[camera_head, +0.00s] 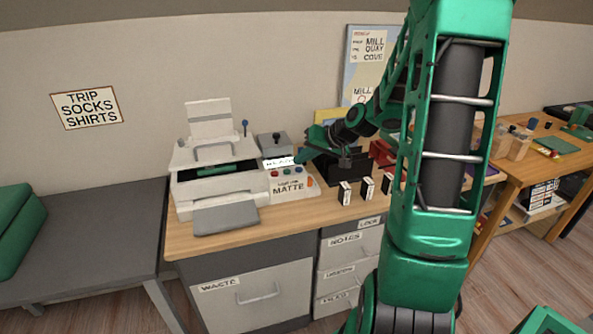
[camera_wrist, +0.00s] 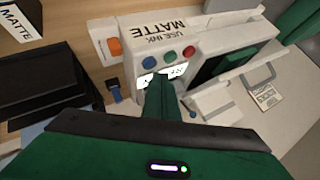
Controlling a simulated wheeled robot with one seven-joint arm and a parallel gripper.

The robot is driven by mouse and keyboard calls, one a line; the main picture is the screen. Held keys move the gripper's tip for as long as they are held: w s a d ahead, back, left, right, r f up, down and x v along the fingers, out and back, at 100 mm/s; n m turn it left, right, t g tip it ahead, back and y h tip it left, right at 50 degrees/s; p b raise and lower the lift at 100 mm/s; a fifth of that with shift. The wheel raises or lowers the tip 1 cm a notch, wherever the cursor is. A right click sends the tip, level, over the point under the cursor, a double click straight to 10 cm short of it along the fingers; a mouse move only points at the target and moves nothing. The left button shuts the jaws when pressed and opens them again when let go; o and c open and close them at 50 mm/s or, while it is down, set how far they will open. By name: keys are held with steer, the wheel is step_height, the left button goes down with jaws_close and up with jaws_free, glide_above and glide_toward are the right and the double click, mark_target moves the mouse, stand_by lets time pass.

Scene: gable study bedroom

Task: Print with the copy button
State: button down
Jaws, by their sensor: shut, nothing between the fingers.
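A white printer (camera_head: 215,165) stands on the wooden desk, with a control panel (camera_head: 290,187) on its right side marked "USE INK MATTE". In the wrist view the panel carries a red button (camera_wrist: 189,53), a green button (camera_wrist: 168,58), a blue button (camera_wrist: 149,63) and a larger orange button (camera_wrist: 114,46). I cannot read which one is copy. A small lit display (camera_wrist: 146,80) lies beside the row, partly hidden by my fingers. My gripper (camera_head: 299,154) is shut and empty, its tips (camera_wrist: 158,80) over the display near the buttons; contact cannot be told.
Black and white ink boxes (camera_head: 345,193) stand on the desk right of the panel. A black tray (camera_head: 349,166) stands behind them. A small grey box with a knob (camera_head: 273,143) is behind the panel. A grey paper tray (camera_head: 226,218) juts out at the printer's front.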

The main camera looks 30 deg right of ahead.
steer(key=shift+f, duration=0.1)
stand_by(0.3)
steer(key=shift+f, duration=0.3)
